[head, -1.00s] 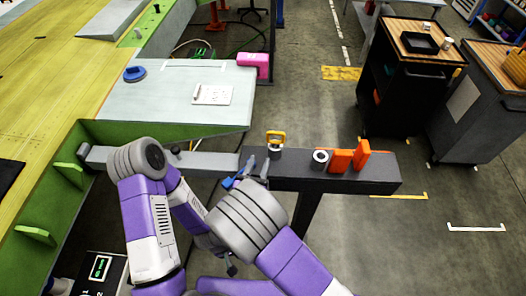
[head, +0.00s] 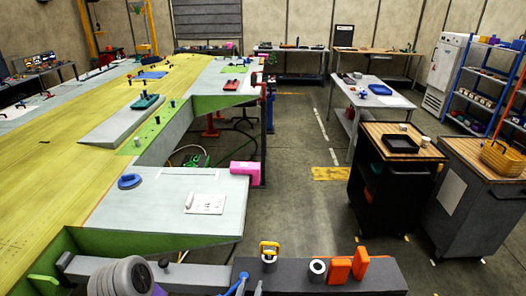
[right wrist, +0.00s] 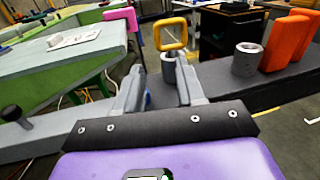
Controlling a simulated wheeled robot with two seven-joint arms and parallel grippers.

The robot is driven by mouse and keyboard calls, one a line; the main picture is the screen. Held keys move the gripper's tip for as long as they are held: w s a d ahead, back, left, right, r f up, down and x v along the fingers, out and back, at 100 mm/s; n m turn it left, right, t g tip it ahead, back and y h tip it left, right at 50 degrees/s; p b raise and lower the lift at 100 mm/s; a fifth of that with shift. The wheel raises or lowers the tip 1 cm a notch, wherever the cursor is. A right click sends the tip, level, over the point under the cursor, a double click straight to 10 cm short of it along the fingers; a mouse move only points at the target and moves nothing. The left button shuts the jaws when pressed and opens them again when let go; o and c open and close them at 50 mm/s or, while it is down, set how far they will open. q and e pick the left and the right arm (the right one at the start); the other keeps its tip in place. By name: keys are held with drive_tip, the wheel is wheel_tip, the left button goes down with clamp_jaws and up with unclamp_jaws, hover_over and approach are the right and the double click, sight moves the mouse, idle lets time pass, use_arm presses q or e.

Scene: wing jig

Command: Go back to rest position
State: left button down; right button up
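My right gripper (head: 250,287) shows only by its tips at the bottom edge of the head view, close to the near side of the dark grey beam (head: 385,278). In the right wrist view its two fingers (right wrist: 158,90) are apart with nothing gripped between them. A small bit of blue shows past the fingers; I cannot tell what it is. A yellow-handled tool (head: 269,248) in a grey holder stands on the beam, straight beyond the fingers. My left arm shows only a grey joint at the bottom left of the head view. My left gripper is out of view.
On the beam are a grey ring-shaped cylinder (head: 317,268) and two orange blocks (head: 340,269). The wing structure with its green ribs (head: 150,241) lies to the left. A black cart (head: 388,190) and a grey cart (head: 478,205) stand right. Open floor lies between.

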drive_tip(key=s+d+f+m+g+h+b, duration=0.1)
drive_tip(key=s+d+f+m+g+h, duration=0.15)
drive_tip(key=d+f+g, duration=0.35)
drive_tip(key=s+d+f+m+g+h+b, duration=0.1)
drive_tip(key=s+d+f+m+g+h, duration=0.2)
drive_tip(key=d+f, duration=0.45)
drive_tip(key=s+d+f+m+g+y, duration=0.2)
drive_tip(key=s+d+f+m+g, duration=0.3)
drive_tip(key=s+f+m+g, duration=0.25)
drive_tip(key=s+a+f+m+g+y+b, duration=0.1)
drive_tip(key=s+a+f+m+g+y, duration=0.15)
drive_tip(key=s+m, duration=0.25)
drive_tip(key=s+a+f+m+g+y+b, duration=0.1)
drive_tip(key=s+a+f+m+g+y, duration=0.15)
drive_tip(key=s+f+m+y, duration=0.2)
drive_tip(key=w+f+m+t+y+b, duration=0.2)
drive_tip(key=w+f+m+t+y, duration=0.1)
drive_tip(key=m, duration=1.1)
drive_tip(key=shift+w+d+t+y, duration=0.45)
drive_tip(key=shift+w+t+y, duration=0.3)
drive_tip(key=shift+w, duration=0.4)
